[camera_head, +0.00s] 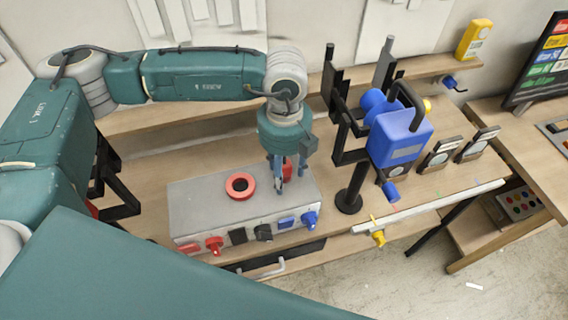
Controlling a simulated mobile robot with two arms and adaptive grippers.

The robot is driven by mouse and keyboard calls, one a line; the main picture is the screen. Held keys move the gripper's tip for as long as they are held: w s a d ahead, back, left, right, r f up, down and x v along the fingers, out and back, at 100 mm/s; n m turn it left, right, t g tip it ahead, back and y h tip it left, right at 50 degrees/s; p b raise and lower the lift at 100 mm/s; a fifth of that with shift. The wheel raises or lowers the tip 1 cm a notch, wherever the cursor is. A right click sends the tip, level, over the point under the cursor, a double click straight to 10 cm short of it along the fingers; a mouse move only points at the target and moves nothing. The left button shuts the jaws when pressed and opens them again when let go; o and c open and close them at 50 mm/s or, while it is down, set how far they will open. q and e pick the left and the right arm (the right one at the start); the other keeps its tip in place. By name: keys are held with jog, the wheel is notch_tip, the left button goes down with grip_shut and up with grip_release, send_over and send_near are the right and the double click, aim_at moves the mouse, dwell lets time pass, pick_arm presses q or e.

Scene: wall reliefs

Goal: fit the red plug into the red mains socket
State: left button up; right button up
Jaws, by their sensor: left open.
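A grey box (190,205) lies on the bench. My left gripper (280,185) points down over the box's right end, open. A red object (288,169), probably the plug, shows partly behind and between its fingers; the fingers hide much of it, and contact cannot be made out. My right gripper is not in view.
Black (264,232) and blue (309,219) fittings line the box's front. To its right are a black stand (349,200) and a blue device (400,138). A yellow-ended rail (430,208) runs along the front edge. The bench behind the box's left part is clear.

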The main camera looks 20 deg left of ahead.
pick_arm(q)
jog(key=shift+f, duration=0.1)
jog(key=c, duration=1.2)
